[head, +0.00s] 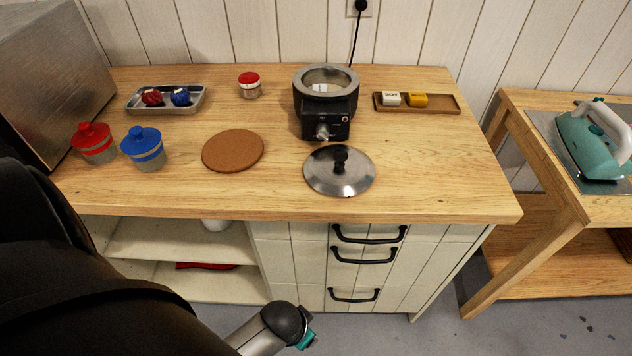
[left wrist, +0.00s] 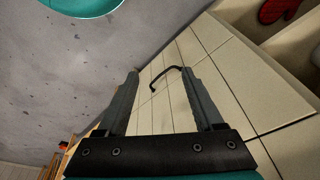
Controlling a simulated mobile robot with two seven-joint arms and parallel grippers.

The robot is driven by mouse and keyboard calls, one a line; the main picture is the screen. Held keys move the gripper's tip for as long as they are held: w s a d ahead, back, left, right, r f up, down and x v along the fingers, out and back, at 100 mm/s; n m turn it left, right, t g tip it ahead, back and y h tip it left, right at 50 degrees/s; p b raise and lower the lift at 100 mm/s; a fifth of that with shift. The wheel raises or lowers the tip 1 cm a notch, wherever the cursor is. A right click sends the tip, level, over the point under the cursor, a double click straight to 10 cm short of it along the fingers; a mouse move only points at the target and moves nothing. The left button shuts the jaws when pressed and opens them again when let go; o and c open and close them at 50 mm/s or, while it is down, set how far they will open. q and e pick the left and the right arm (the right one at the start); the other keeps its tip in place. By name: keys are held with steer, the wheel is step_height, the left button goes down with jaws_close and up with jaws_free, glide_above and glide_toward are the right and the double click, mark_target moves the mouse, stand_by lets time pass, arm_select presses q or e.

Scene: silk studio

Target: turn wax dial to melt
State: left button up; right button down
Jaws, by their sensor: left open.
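The wax melter (head: 325,103) is a black pot with a steel rim at the back middle of the counter, and a pale thing lies inside it. Its wax dial (head: 322,132) is a small grey knob on the front face; its setting is too small to read. Its steel lid (head: 339,172) with a black knob lies on the counter in front. My left gripper (left wrist: 165,78) is open and empty in the left wrist view, facing the cabinet front with a black drawer handle beyond. In the head view its fingers are hidden, and no right gripper shows.
A cork mat (head: 233,150) lies left of the lid. Red (head: 94,143) and blue (head: 145,148) lidded jars, a grey tray (head: 187,107) and a small red-lidded jar (head: 249,85) stand further left. A wooden tray (head: 447,107) with blocks lies right. The counter's front right is clear.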

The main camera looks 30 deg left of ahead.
arm_select(q)
steer(key=w+a+r+n+t+y, duration=0.1)
steer(key=w+a+r, duration=0.15)
steer(key=r, duration=0.55)
steer(key=w+a+r+n+t+y, duration=0.15)
steer(key=w+r, duration=0.25)
steer(key=r, duration=0.4)
steer(key=n+t+y+p, duration=0.1)
steer(key=n+t+y, duration=0.2)
steer(key=n+t, duration=0.4)
glide_toward(321, 136)
steer(key=shift+h, duration=0.25)
steer(key=s, duration=0.1)
steer(key=s+d, duration=0.1)
steer(key=s, duration=0.3)
steer(key=shift+s+d+r, duration=0.15)
steer(key=shift+d+r, duration=0.15)
steer(key=shift+n+t, duration=0.25)
steer(key=shift+t, duration=0.1)
steer(key=x, duration=0.5)
steer(key=b+x, duration=0.1)
steer(key=x, duration=0.4)
steer(key=r+x, duration=0.1)
steer(key=x, duration=0.4)
steer(key=shift+w+a, duration=0.2)
steer(key=shift+w, duration=0.15)
arm_select(e)
steer(key=shift+w+d+f, duration=0.1)
steer(key=shift+w, duration=0.3)
